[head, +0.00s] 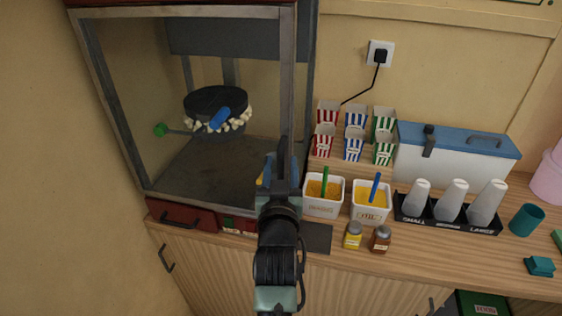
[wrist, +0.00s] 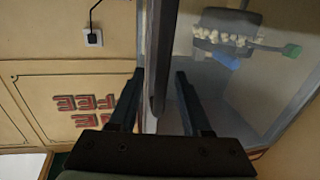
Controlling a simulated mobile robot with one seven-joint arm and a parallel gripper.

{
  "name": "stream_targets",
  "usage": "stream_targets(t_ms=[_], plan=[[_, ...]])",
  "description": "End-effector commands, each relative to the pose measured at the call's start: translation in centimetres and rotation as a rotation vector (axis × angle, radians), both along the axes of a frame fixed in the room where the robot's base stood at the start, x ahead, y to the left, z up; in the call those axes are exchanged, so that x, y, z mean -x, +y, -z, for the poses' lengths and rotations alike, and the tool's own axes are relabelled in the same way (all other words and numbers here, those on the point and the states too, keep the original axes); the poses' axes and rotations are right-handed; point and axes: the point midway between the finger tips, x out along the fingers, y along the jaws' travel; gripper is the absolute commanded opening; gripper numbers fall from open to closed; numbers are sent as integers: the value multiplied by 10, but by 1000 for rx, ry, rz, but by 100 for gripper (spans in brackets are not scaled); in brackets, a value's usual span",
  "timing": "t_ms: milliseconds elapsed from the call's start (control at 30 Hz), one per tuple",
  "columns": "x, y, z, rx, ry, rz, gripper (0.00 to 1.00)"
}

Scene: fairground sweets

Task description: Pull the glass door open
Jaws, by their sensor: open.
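The popcorn machine's glass door (head: 195,12) has a grey metal frame and fills the front of the cabinet at the upper left in the head view. It looks shut. In the wrist view, its glass (wrist: 245,90) is on the right, and a dark upright bar (wrist: 159,50), which looks like the door's handle, runs down the middle. My gripper (wrist: 160,76) is open, with one finger on each side of this bar. I cannot tell whether either finger touches it. In the head view, my gripper (head: 281,168) is at the door's right edge, and my arm hides part of the frame there.
Inside the cabinet hangs a dark kettle (head: 216,102) with popcorn. Right of my arm stand two white tubs (head: 323,207) (head: 370,213), striped popcorn boxes (head: 354,146), small jars (head: 353,236) and a cup rack (head: 450,222). A red drawer (head: 182,217) is below the door.

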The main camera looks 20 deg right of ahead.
Motion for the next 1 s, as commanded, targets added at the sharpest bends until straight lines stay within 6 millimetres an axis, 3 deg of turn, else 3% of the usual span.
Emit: stream_targets(t_ms=[300,567,1000], plan=[[-2,0,0,0,-1,-1,48],[-1,0,0,0,-1,-1,2],[-1,0,0,0,0,-1,0]])
